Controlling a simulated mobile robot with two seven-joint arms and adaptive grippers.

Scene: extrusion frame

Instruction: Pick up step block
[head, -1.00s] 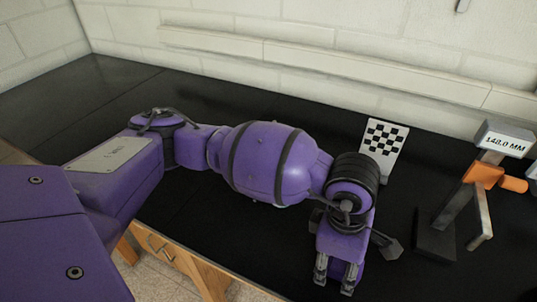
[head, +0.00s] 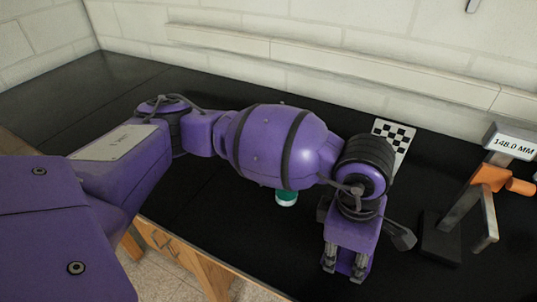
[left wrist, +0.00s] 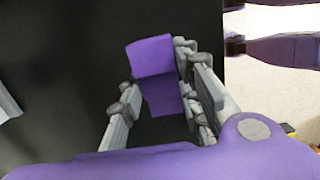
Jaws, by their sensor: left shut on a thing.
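The step block (left wrist: 151,57) is purple, with a lighter upper face and a darker lower part, in the middle of the left wrist view. My left gripper (left wrist: 160,88) is shut on it, with grey fingers on its two sides. In the head view my left gripper (head: 345,262) points down near the front edge of the black bench. There the block is hard to tell from my purple wrist. Whether it is clear of the bench top, I cannot tell. My right gripper is not in view.
A height gauge (head: 440,222) with a 148.0 MM display and orange slider stands right of my gripper. A checkerboard plate (head: 404,140) stands behind my wrist. A green and white object (head: 286,198) is partly hidden under my forearm. The bench at left is clear.

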